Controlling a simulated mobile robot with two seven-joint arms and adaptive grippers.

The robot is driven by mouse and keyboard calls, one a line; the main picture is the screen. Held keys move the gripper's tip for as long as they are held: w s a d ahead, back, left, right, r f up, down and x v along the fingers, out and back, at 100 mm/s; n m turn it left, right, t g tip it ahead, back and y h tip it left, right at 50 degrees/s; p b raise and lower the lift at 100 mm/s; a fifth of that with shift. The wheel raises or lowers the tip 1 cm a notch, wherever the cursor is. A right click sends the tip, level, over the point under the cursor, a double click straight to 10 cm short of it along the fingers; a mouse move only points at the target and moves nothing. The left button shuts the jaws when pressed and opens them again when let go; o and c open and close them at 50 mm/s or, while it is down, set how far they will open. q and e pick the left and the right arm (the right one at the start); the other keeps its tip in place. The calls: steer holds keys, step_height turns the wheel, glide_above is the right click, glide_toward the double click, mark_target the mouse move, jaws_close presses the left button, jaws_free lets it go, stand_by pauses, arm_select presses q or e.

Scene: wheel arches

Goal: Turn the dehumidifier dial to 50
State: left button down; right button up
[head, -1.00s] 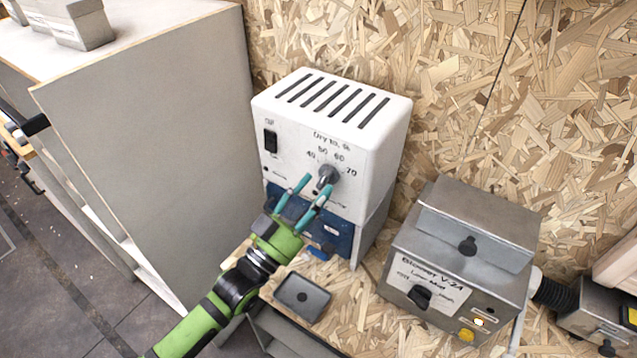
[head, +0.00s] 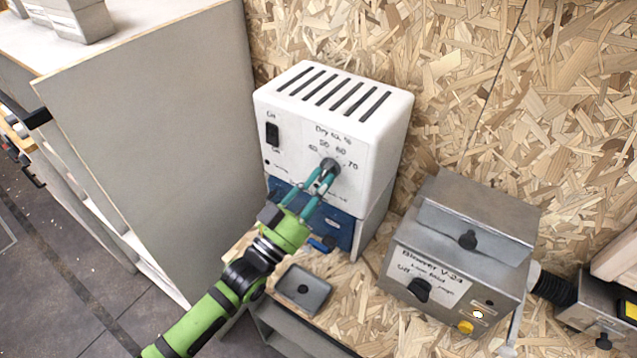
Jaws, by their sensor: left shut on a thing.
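The dehumidifier (head: 376,135) is a white box with slots on top and a blue lower part, standing against the chipboard wall. Its front has a dark grey dial (head: 331,166) with marks 40, 50, 60 and 70 around it. My left gripper (head: 324,178) comes from below with its teal fingers shut on the dial. The fingers cover part of the dial, and I cannot tell exactly which mark it points to. My right gripper is not in view.
A grey blower box (head: 432,262) with a black knob stands to the right. A small dark tray (head: 302,290) lies on the chipboard bench below the dehumidifier. A tall grey cabinet (head: 160,130) stands close on the left. A black rocker switch (head: 272,135) is left of the dial.

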arm_select(q)
steer(key=n+t+y, duration=0.1)
steer(key=n, duration=0.1)
steer(key=r+n+t, duration=0.1)
steer(key=n, duration=0.2)
steer(key=shift+s+d+r+y, duration=0.1)
steer(key=shift+d+r+y, duration=0.05)
steer(key=shift+y, duration=0.25)
steer(key=shift+d+r+n+t+y+p, duration=0.1)
steer(key=shift+n+t+y+p, duration=0.5)
steer(key=shift+n, duration=0.85)
steer(key=shift+r+n+t+y+p, duration=0.15)
steer(key=shift+n+y, duration=0.75)
steer(key=shift+n, duration=0.55)
steer(key=shift+f, duration=0.1)
steer(key=c, duration=1.1)
jaws_free()
steer(key=shift+s, duration=0.1)
steer(key=shift+f, duration=0.25)
